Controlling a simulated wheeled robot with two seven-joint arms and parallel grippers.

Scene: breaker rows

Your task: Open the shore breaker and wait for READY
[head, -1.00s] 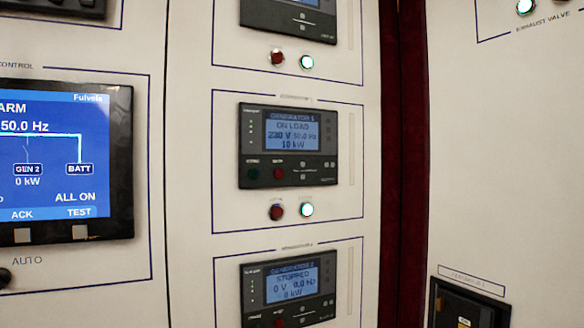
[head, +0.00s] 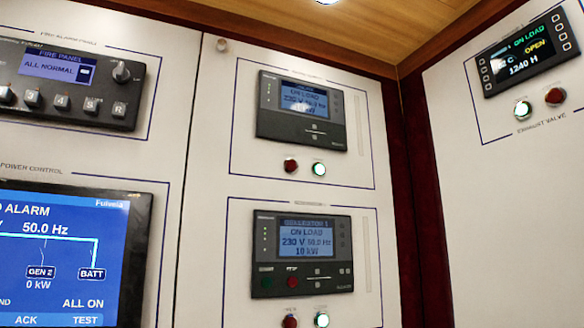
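The upper controller (head: 302,111) in the middle panel shows ON LOAD and about 230 V 50 Hz. Its title is too blurred to read, so I cannot tell whether it is the shore unit. Below it are a dark red button (head: 290,165) and a lit green-white button (head: 319,169). The Generator 1 controller (head: 303,253) below reads ON LOAD, 230 V 50.0 Hz. Its red button (head: 290,320) and lit green button (head: 321,319) show at the bottom edge. No READY text is legible. Neither gripper is in view.
The power control screen (head: 68,258) is at lower left, below a fire panel (head: 65,82) reading ALL NORMAL. An exhaust valve unit (head: 527,52) reading ON LOAD and OPEN is on the right wall. A dark red corner strip (head: 418,190) separates the walls. Wooden ceiling is above.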

